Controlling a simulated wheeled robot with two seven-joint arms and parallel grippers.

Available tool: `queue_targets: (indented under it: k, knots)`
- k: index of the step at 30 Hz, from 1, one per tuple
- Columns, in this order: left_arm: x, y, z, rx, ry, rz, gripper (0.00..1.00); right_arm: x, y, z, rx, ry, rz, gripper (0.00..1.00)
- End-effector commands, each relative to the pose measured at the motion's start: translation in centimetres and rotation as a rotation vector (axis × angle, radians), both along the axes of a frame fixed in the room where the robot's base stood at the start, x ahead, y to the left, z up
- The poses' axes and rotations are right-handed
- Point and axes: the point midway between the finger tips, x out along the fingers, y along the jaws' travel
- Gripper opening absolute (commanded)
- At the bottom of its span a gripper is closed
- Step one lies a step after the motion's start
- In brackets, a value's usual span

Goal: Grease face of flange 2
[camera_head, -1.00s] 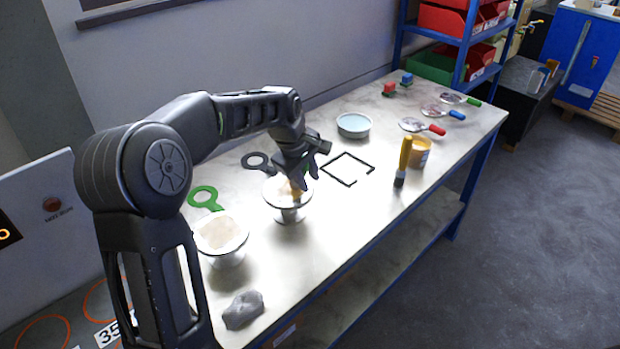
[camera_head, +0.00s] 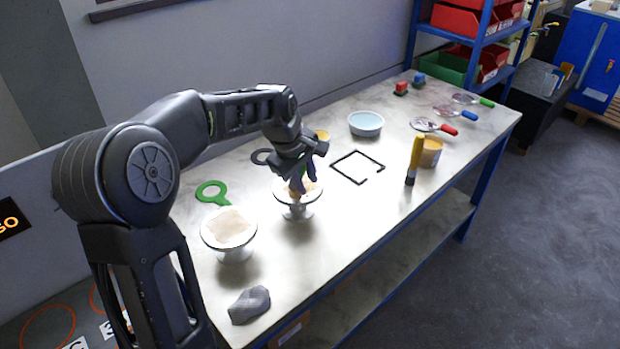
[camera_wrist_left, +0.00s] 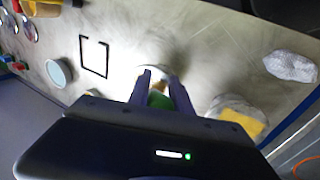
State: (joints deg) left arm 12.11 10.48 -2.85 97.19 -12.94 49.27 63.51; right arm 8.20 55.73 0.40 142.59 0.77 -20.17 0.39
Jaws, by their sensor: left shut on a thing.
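Two pale flanged vessels stand on the bench. The nearer one (camera_head: 229,230) has a beige patch on its face. The farther one (camera_head: 298,205) is under my left gripper (camera_head: 303,184) and has an orange-yellow patch on its face, partly hidden by the fingers. I cannot tell which is flange 2. In the left wrist view the gripper (camera_wrist_left: 160,84) is shut on a green thing (camera_wrist_left: 160,99), mostly hidden between the fingers; I cannot tell whether it touches the face. An orange-yellow tub (camera_head: 431,153) stands to the right. My right gripper is not in view.
A yellow-and-black upright tool (camera_head: 414,160) stands beside the tub. A black square outline (camera_head: 357,168), blue bowl (camera_head: 366,123), green ring tool (camera_head: 212,193), dark ring tool (camera_head: 262,157) and grey cloth (camera_head: 250,304) lie around. Colour-handled paddles (camera_head: 434,127) lie at the far right.

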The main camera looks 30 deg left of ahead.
Motion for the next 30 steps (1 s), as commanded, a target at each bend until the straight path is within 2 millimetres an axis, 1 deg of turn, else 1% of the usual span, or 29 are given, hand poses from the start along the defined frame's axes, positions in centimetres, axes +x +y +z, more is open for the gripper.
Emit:
queue_targets:
  k: [10, 18, 22, 30]
  knots:
    - [-0.4, 0.1, -0.1, 0.0, 0.003, 0.001, 0.0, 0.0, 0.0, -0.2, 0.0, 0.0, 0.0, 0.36]
    - [-2.5, 0.8, 0.0, 0.0, 0.001, 0.001, 0.0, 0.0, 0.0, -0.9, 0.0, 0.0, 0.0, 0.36]
    - [-3.3, 1.0, 0.1, 0.0, 0.001, 0.001, 0.0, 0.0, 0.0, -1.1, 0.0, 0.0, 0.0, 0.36]
    - [-3.4, 1.0, 0.2, 0.0, 0.001, 0.0, 0.0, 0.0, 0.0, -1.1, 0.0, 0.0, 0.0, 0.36]
